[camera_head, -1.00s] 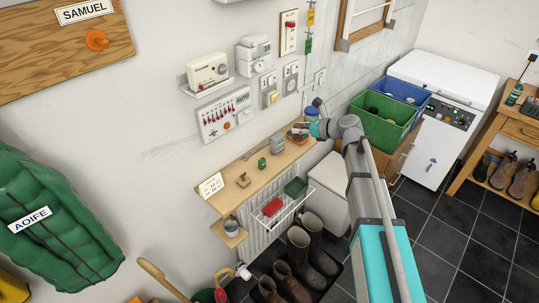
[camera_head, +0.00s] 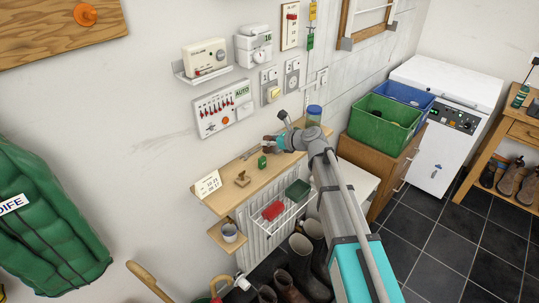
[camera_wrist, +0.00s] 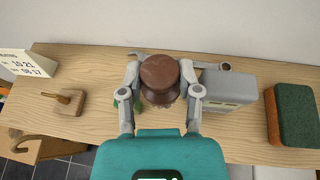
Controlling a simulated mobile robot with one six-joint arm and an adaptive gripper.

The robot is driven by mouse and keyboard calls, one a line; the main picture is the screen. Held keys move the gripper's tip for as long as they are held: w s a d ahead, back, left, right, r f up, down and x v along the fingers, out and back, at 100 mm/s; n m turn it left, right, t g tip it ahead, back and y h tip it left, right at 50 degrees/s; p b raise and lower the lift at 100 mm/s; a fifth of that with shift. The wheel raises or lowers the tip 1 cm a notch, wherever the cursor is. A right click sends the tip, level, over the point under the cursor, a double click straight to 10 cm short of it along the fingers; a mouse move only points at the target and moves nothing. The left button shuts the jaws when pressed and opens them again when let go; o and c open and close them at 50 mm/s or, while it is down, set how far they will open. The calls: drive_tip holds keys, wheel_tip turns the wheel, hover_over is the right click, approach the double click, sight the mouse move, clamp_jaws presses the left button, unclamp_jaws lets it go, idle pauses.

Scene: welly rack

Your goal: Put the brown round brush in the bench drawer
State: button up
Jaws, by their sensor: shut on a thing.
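The brown round brush (camera_wrist: 160,76) is between my gripper's fingers (camera_wrist: 160,88) in the wrist view, its round brown top facing the camera. My gripper is shut on it, above the wooden wall shelf (camera_wrist: 90,58). In the head view my gripper (camera_head: 274,142) is over the far part of the shelf, and the brush is too small to make out clearly. The bench (camera_head: 480,163) stands at the right edge of the head view. Its drawer (camera_head: 522,132) looks shut, and its right part is cut off.
Beside the brush are a grey box (camera_wrist: 230,88) and a brown-green block (camera_wrist: 292,115). A wooden stamp (camera_wrist: 66,101) lies left. A green crate (camera_head: 383,119), a blue crate (camera_head: 405,94) and a white appliance (camera_head: 440,130) stand between shelf and bench.

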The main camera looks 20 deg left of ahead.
sight(271, 149)
drive_tip(key=shift+a+f, duration=0.1)
idle(0.3)
drive_tip(key=shift+s+a+f+b, duration=0.1)
drive_tip(key=shift+a+f+b, duration=0.3)
drive_tip(key=shift+f+b, duration=1.6)
drive_tip(key=shift+b, duration=0.05)
drive_tip(key=shift+f, duration=0.2)
drive_tip(key=o, duration=0.8)
drive_tip(key=shift+r, duration=0.2)
